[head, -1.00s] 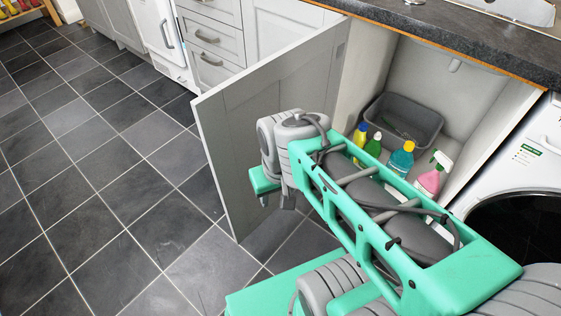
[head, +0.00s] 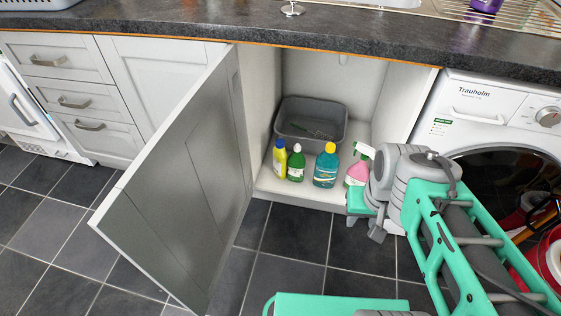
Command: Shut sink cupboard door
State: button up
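The sink cupboard door (head: 185,190) is a grey panel hinged at the left of the cupboard opening. It stands wide open, swung out over the floor. The cupboard (head: 355,95) is open to view. My gripper (head: 376,232) is at the right, in front of the opening's right side and apart from the door. Only a small grey part of it shows below my wrist, so its fingers cannot be made out.
Inside the cupboard are a grey basin (head: 311,122), a yellow bottle (head: 279,158), a green bottle (head: 296,165), a blue bottle (head: 326,168) and a pink spray bottle (head: 358,168). A washing machine (head: 475,110) stands right. Tiled floor (head: 290,265) is clear between door and arm.

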aim_at(176, 213)
jog(key=z, duration=2.25)
jog(key=k, duration=2.6)
jog(key=u, duration=1.9)
jog(key=i, duration=0.4)
jog(key=u, duration=0.25)
